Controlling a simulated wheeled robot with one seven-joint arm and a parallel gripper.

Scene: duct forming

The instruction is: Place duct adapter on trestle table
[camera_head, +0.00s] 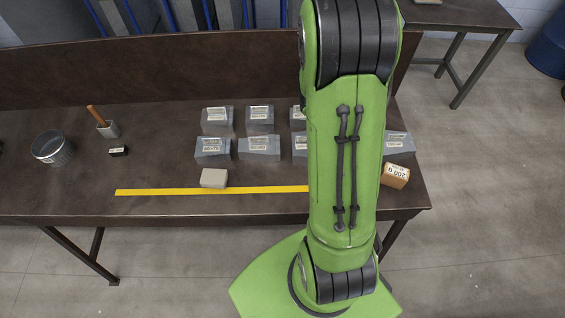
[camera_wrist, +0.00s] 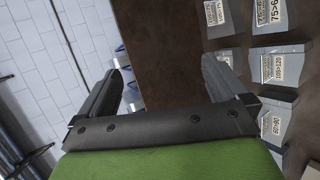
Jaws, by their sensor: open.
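Several grey, labelled duct adapters stand in two rows on the dark brown bench (camera_head: 85,185); one front adapter (camera_head: 259,148) and one back adapter (camera_head: 260,120) show clearly in the head view. My arm covers part of the rows. In the wrist view my gripper (camera_wrist: 168,65) is open and empty, its two fingers wide apart. An adapter marked 105>120 (camera_wrist: 283,72) lies to the right of the fingers, apart from them. A second dark table (camera_head: 462,14) with angled legs, possibly the trestle table, stands at the upper right. My gripper is hidden in the head view.
A blue drum (camera_head: 548,45) stands at right. Floor between is clear.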

